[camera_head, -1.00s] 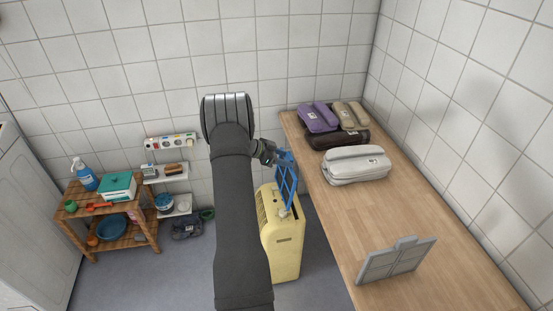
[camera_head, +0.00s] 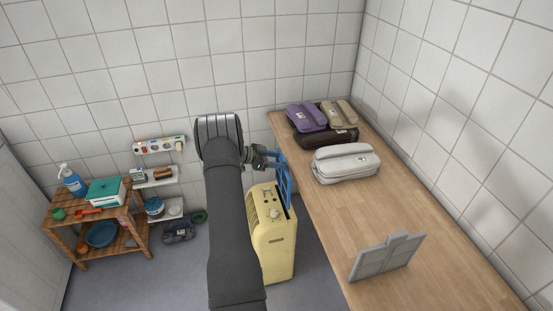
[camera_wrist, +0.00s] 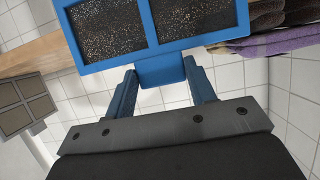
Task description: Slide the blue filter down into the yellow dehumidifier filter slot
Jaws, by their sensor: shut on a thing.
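My gripper (camera_head: 275,158) is shut on the tab of the blue filter (camera_head: 286,182). In the wrist view, the tab sits between the two fingers (camera_wrist: 163,85), with the filter's blue frame (camera_wrist: 150,48) and dark mesh beyond. In the head view the filter hangs upright, nearly edge-on, at the right of the yellow dehumidifier's top. The yellow dehumidifier (camera_head: 274,246) stands on the floor beside the wooden counter. The filter's lower end overlaps the dehumidifier's top in the picture; I cannot tell whether it is inside the slot.
The wooden counter (camera_head: 340,215) is close on the right. It holds a grey panel (camera_head: 386,257), a light grey case (camera_head: 345,163) and purple (camera_head: 306,117), beige and dark cases. A wooden shelf unit (camera_head: 75,236) stands at left.

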